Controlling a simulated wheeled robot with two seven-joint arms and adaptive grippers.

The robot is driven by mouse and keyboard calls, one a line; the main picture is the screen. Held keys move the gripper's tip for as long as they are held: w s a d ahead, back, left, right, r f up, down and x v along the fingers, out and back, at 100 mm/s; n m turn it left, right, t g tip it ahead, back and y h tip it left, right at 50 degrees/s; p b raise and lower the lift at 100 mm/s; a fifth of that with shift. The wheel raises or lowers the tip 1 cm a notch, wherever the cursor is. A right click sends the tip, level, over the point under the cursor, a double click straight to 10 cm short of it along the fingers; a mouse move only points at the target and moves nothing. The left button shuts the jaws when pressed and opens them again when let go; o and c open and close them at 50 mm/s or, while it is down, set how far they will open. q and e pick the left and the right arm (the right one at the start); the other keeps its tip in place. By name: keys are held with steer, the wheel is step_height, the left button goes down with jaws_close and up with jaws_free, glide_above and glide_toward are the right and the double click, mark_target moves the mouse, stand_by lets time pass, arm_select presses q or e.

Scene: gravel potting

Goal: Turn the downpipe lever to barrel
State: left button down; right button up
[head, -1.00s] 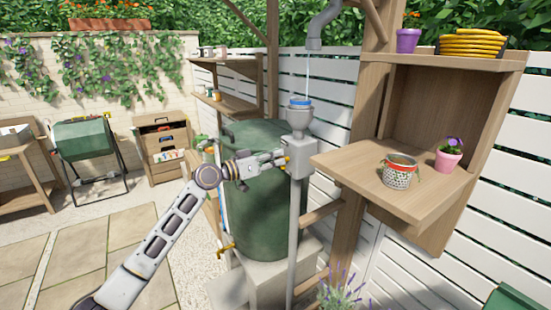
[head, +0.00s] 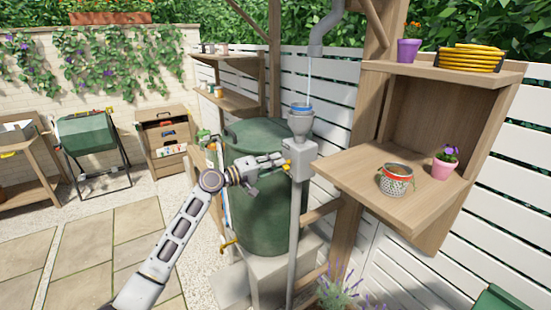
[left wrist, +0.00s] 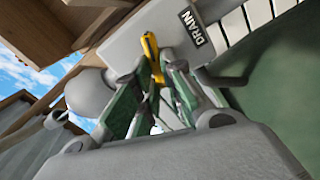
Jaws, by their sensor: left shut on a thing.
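The downpipe lever is a small yellow handle (left wrist: 149,47) on the grey diverter box (head: 300,160). My left gripper (head: 284,165) is shut on the lever at the left side of the box. In the left wrist view its green-lined fingers (left wrist: 155,88) close around the yellow handle. A black label reading DRAIN (left wrist: 190,27) shows on the box beside the lever; no other label is readable. The fingers partly hide the lever. The green barrel (head: 268,215) stands behind and left of the box. My right gripper is in neither view.
Water runs from the upper downpipe (head: 322,35) into the grey funnel (head: 301,122) above the box. A wooden shelf (head: 345,172) juts out on the right, holding a perforated pot (head: 396,181) and a pink flowerpot (head: 443,167). Open paving (head: 90,240) lies at left.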

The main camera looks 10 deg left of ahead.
arm_select(q)
steer(key=n, duration=0.1)
steer(key=n+p, duration=0.2)
steer(key=shift+f+n, duration=0.25)
steer(key=shift+n, duration=0.15)
steer(key=c, duration=1.5)
jaws_free()
steer(key=shift+a, duration=0.1)
